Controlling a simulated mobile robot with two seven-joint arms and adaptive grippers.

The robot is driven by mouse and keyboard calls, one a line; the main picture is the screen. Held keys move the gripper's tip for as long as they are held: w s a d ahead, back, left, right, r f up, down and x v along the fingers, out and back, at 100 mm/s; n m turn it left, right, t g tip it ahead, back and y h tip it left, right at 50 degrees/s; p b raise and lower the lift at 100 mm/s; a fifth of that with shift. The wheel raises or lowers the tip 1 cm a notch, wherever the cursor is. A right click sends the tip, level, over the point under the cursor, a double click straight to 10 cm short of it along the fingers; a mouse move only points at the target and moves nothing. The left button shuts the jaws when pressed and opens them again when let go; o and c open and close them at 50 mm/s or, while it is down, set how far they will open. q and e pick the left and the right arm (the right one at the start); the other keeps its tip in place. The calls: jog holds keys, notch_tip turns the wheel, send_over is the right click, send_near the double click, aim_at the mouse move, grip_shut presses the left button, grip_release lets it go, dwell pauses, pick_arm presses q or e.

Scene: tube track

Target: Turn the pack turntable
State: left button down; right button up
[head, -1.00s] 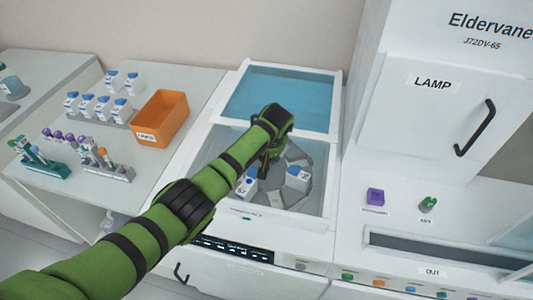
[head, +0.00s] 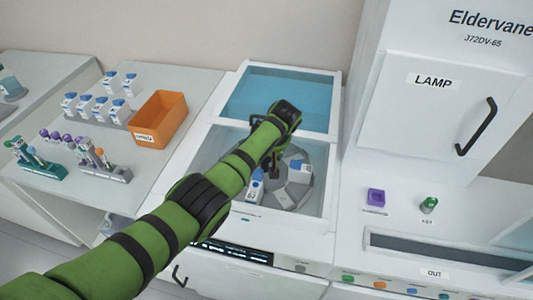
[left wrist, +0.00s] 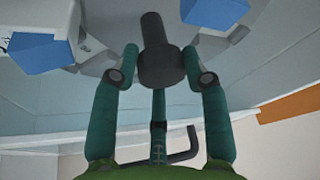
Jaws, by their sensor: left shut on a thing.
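The pack turntable (head: 293,194) is a grey segmented disc inside the open-topped white bay. It bears white packs with blue tops: one at its front left (head: 254,187) and one at its right (head: 301,169). My left gripper (head: 268,163) reaches down over the disc, and my arm hides its back left part. In the left wrist view the two green fingers (left wrist: 160,52) stand on either side of a dark round-ended knob (left wrist: 163,72) and are shut on it. Two packs show near the top of that view, at the left (left wrist: 38,52) and right (left wrist: 213,12). My right gripper is not in view.
The bay has raised white walls and a blue-tinted pane (head: 280,95) behind it. The tall LAMP cabinet (head: 430,120) stands to the right. An orange bin (head: 158,118), several packs and tube racks stand on the left table.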

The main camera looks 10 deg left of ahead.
pick_arm(q)
jog(key=shift+w+a+r, duration=0.15)
jog(key=shift+w+r, duration=0.15)
jog(key=shift+r, duration=0.05)
jog(key=c, duration=0.7)
grip_release()
jog(key=shift+o, duration=0.2)
jog(key=shift+s+f, duration=0.1)
jog(key=shift+f, duration=0.05)
jog(key=shift+s+d+r, duration=0.2)
jog(key=shift+r, duration=0.1)
jog(key=v, duration=1.1)
jog(key=shift+a+r, duration=0.15)
